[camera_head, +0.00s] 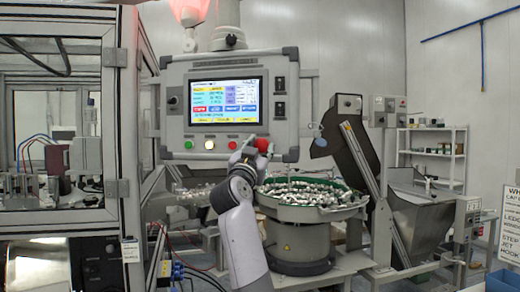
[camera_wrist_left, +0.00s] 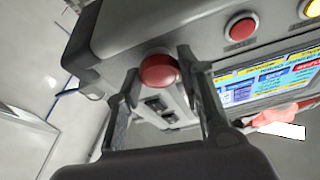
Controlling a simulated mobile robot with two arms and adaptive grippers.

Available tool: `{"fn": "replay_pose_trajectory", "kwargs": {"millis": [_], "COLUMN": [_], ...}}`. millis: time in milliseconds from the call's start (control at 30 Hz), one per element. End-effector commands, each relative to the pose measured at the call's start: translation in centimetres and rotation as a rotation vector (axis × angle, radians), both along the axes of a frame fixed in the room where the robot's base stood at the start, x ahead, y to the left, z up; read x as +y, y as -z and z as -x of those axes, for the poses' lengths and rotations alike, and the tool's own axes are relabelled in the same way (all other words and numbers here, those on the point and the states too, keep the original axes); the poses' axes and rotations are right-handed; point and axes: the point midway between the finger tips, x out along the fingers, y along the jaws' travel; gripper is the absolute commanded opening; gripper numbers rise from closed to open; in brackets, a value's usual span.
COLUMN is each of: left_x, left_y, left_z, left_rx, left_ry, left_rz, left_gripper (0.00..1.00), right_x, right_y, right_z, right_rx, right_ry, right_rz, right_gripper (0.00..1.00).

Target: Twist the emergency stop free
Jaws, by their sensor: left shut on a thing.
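The emergency stop (camera_head: 263,144) is a red mushroom button near the lower right of the grey control panel (camera_head: 285,66). It shows large in the left wrist view (camera_wrist_left: 159,72). My left gripper (camera_head: 254,146) reaches up to it from below; its fingers (camera_wrist_left: 158,62) stand on either side of the red head and are shut on it. Part of the button is hidden by the fingers in the head view. My right gripper is in neither view.
Other round buttons, including a red one (camera_wrist_left: 240,28), sit in the row beside the stop, below the lit screen (camera_head: 224,100). A bowl feeder (camera_head: 310,214) full of small parts stands below right. A framed enclosure (camera_head: 115,130) stands at left.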

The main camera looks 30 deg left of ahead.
Motion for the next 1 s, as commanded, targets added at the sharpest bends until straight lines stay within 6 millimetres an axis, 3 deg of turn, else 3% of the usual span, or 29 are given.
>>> {"fn": "replay_pose_trajectory", "kwargs": {"millis": [367,667,1000], "left_x": [-0.06,0.08,0.34], "left_y": [0.04,0.18,0.07], "left_z": [-0.04,-0.02,0.04], "left_rx": [0.002,0.023,0.114], "left_ry": [0.002,-0.002,-0.005], "left_rz": [0.000,-0.047,-0.263], "left_gripper": [0.07,0.07,0.07], "right_x": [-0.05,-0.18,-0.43], "right_y": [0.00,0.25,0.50], "right_z": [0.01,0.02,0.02], "right_rx": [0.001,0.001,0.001], "right_ry": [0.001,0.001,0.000], "right_rz": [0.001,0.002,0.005], "right_gripper": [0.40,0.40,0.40]}}
